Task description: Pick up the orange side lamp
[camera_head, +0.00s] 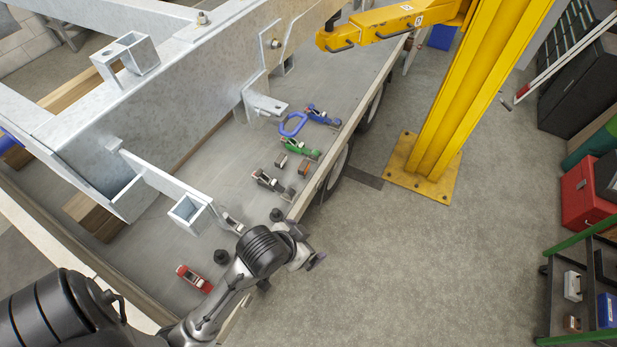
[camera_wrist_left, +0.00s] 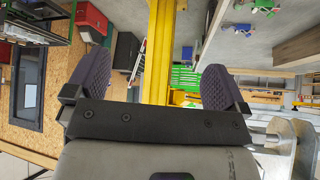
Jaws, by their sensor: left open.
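A small block with an orange face (camera_head: 304,169), which looks like the orange side lamp, lies on the grey trailer bed near its right edge. A similar small brownish block (camera_head: 281,160) lies just left of it; at this size I cannot tell its details. My left gripper (camera_head: 308,247) is out at the bed's right edge, nearer to me than the lamp and apart from it. In the left wrist view its two purple-grey fingers (camera_wrist_left: 156,82) stand wide apart with nothing between them. I cannot make out the lamp in that view. My right gripper is not in view.
Dark-and-silver (camera_head: 271,182), green (camera_head: 299,148) and blue (camera_head: 322,117) hardware lies around the lamp. A red piece (camera_head: 194,279) and black round pieces (camera_head: 221,257) lie nearer. A steel frame (camera_head: 180,95) rises at left, a yellow column (camera_head: 460,100) at right.

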